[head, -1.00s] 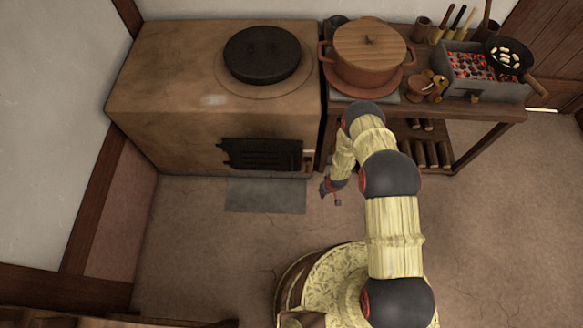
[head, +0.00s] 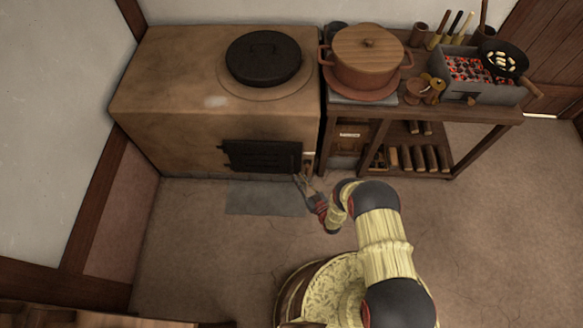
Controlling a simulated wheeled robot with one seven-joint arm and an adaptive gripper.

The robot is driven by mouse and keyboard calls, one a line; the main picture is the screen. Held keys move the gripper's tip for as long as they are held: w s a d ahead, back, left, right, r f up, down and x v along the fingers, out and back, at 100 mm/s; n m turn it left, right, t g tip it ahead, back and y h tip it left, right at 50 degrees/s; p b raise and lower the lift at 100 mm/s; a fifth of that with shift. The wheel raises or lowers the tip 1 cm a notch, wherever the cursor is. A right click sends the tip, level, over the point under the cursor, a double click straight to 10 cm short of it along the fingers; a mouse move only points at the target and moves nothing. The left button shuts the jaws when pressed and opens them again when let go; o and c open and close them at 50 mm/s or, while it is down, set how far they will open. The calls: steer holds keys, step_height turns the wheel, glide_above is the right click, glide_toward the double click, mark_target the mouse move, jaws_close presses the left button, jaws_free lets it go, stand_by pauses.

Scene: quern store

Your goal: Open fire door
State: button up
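The fire door (head: 258,156) is a dark metal plate low on the front of the clay stove (head: 165,120). It looks shut, flush with the stove front. A small pale piece (head: 308,158) sits at the door's right end, near the stove's right corner; I cannot make out its shape. My gripper (head: 302,178) is just below and in front of the door's right end. Its fingers are spread apart with nothing visible between them. Whether a fingertip touches the door or the pale piece is not clear.
A black lidded pot (head: 263,58) stands on the stove. To the right, a wooden bench (head: 440,115) bears a terracotta pot (head: 367,58) and a grill with glowing coals (head: 472,72). Firewood lies on its lower shelf. A grey slab (head: 255,198) lies on the floor before the stove; floor around is clear.

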mark_target(292, 168)
steer(key=shift+b+x, duration=1.25)
steer(key=shift+x, duration=2.65)
steer(key=shift+d+r, duration=0.1)
steer(key=shift+r, duration=0.05)
steer(key=c, duration=0.3)
jaws_close()
